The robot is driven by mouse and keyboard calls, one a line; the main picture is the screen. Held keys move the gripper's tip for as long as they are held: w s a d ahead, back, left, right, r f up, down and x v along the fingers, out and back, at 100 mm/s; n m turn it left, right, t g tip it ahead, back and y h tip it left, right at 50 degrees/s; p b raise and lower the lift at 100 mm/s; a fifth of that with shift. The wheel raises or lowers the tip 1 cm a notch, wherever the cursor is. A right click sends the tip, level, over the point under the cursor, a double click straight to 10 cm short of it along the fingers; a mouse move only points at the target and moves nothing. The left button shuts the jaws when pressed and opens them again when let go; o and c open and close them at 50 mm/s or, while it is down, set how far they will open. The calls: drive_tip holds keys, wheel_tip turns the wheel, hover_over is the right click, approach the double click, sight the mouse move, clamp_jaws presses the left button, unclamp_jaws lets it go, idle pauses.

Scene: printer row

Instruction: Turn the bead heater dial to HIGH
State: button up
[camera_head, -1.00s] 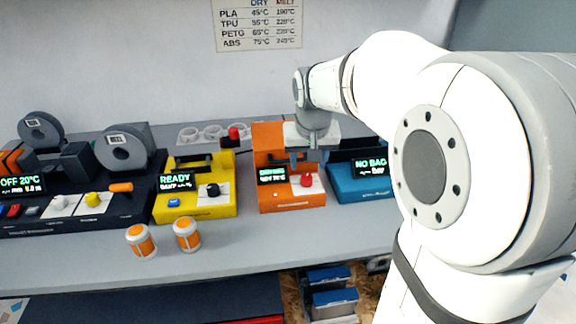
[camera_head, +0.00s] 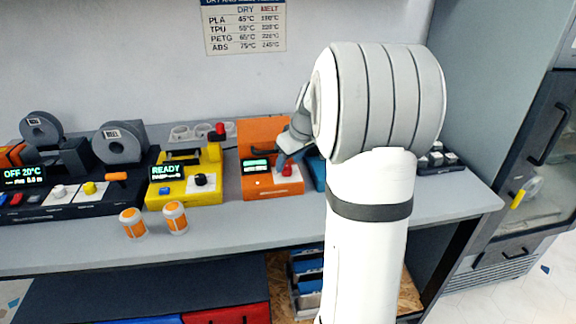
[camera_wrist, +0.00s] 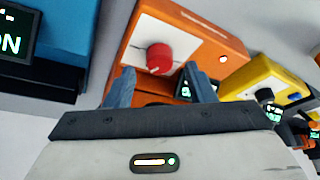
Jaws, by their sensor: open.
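An orange machine (camera_head: 263,137) stands on the bench with a red dial (camera_head: 287,170) on a white panel and a small lit display whose text is too small to read. The red dial (camera_wrist: 159,58) shows clearly in the wrist view, with a pale pointer mark on it. My gripper (camera_head: 284,157) is tilted over the front right of the orange machine, close to the dial. In the wrist view my gripper (camera_wrist: 160,78) is open, its two fingers apart, with the dial ahead of the gap between them. I cannot tell whether they touch it.
A yellow machine (camera_head: 185,182) with a black dial stands to the left, a blue machine (camera_wrist: 70,35) close on the other side. Two orange and white jars (camera_head: 175,217) stand near the bench front. A settings chart (camera_head: 245,25) hangs on the wall.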

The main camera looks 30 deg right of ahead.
drive_tip(key=shift+x, duration=1.15)
drive_tip(key=c, duration=1)
